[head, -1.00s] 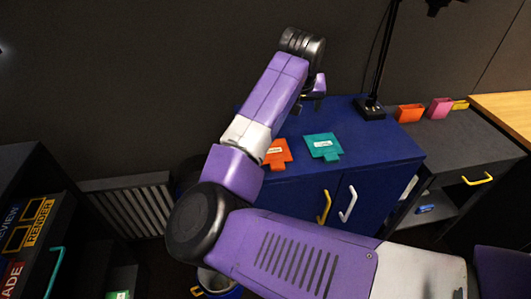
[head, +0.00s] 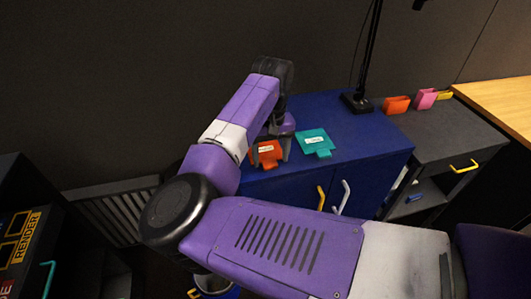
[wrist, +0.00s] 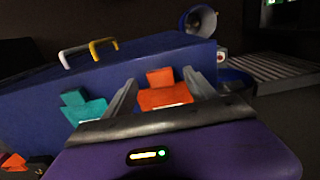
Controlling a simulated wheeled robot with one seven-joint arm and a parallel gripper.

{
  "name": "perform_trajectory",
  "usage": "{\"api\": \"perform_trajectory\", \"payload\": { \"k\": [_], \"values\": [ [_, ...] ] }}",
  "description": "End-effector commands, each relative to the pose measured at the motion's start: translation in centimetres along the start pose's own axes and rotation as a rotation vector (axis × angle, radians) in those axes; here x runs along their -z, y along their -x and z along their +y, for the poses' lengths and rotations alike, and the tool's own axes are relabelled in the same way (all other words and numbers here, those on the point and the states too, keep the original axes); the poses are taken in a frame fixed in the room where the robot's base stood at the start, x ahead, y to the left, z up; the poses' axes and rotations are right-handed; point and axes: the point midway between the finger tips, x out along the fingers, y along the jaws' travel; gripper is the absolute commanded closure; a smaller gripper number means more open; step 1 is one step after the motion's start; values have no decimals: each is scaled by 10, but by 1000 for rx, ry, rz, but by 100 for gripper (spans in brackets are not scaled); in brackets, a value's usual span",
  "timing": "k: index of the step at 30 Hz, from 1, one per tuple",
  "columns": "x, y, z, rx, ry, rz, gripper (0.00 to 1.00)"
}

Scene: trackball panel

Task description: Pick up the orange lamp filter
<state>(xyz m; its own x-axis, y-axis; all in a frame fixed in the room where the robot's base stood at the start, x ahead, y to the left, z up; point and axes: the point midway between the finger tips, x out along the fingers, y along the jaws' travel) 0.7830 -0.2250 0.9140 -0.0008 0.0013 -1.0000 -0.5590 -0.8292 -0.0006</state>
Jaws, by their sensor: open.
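The orange lamp filter (head: 265,154) lies flat on the blue cabinet (head: 375,140), near its front left edge. It carries a pale label and has a tab. In the wrist view the orange filter (wrist: 163,93) shows between the two fingers of my gripper (wrist: 160,88). In the head view my gripper (head: 270,150) is low over the filter, with a finger to each side of it. The jaws are open and empty. I cannot tell whether the fingertips touch the cabinet top. Part of the filter is hidden by my arm and gripper.
A teal filter (head: 315,142) lies close to the right of the orange one. A black lamp stand (head: 357,102) rises at the cabinet's back. Orange (head: 396,105) and pink (head: 426,98) holders stand on the dark unit to the right. The cabinet top right of the teal filter is clear.

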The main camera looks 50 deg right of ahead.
Motion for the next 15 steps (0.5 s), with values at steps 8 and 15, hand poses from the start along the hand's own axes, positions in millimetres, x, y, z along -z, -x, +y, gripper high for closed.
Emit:
{"api": "perform_trajectory", "payload": {
  "k": [8, 15],
  "values": [
    [0, -21, 0, 0, 0, 0, 35],
    [0, -21, 0, 0, -1, 1, 48]
  ]
}}
